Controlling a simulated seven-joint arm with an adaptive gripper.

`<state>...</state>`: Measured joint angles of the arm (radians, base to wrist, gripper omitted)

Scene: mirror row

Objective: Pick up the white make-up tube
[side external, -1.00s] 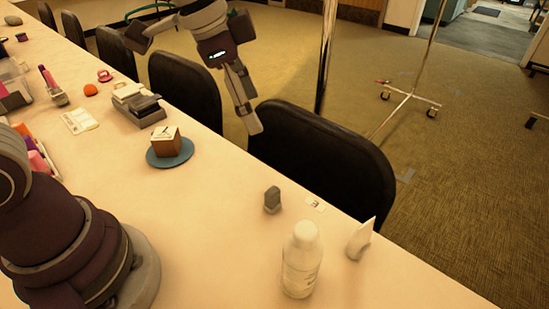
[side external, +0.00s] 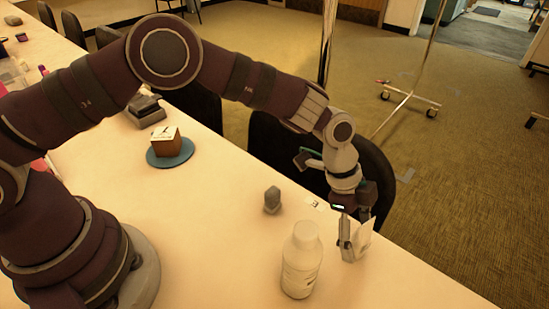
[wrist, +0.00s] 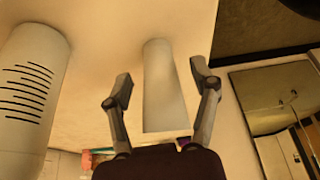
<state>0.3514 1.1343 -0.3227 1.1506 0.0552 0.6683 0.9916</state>
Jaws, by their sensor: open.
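The white make-up tube (side external: 364,238) stands near the right edge of the counter, partly hidden by my gripper in the side view. In the wrist view the tube (wrist: 163,90) shows as a pale, tapering shape between the two fingers. My gripper (side external: 349,243) points down at the tube. Its fingers (wrist: 162,82) are open, one on each side of the tube, with a visible gap on both sides.
A white bottle (side external: 302,262) stands close to the left of the tube, also seen in the wrist view (wrist: 32,85). A small grey object (side external: 272,200) and a card (side external: 315,203) lie behind. A brown box (side external: 166,142) sits on a blue plate (side external: 156,162). Black chairs line the counter's far edge.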

